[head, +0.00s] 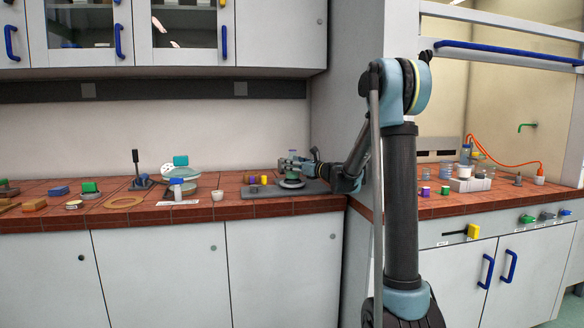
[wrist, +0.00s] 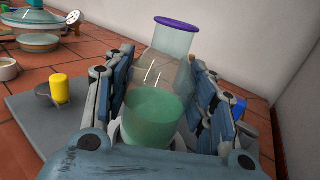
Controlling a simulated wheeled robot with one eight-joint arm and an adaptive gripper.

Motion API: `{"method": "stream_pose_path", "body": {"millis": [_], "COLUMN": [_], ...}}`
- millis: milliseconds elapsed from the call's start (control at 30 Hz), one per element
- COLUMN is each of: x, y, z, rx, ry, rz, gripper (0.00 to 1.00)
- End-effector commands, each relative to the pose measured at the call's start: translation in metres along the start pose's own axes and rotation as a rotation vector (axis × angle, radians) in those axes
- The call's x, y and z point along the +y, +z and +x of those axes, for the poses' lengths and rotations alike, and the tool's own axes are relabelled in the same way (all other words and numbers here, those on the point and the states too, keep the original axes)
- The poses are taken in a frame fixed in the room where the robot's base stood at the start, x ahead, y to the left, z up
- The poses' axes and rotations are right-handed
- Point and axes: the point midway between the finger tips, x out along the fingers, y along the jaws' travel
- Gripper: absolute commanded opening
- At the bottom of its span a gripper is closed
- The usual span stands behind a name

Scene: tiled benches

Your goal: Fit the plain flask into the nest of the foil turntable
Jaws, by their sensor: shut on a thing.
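The flask (wrist: 157,112) is clear glass with a purple rim and green liquid low in it. My gripper (wrist: 163,95) is shut on it, with the blue-and-grey fingers on both sides of its body. In the head view my gripper (head: 291,164) is at the far bench, and the flask's top (head: 292,154) shows just above the fingers. The flask's bottom is hidden in the wrist view.
A yellow cylinder (wrist: 61,88) stands on the board beside the gripper. A small white bowl (head: 217,194), a teal-lidded round dish (head: 180,161) and several small pieces lie further left. The wall is close on the right. Bare tile shows at the bench's front edge.

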Motion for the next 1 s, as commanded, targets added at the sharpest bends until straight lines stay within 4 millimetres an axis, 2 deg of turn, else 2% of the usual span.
{"method": "stream_pose_path", "body": {"millis": [1000], "x": [0.0], "y": [-0.019], "z": [-0.001], "rx": [0.0], "ry": [0.0], "rz": [0.0], "gripper": [0.16]}}
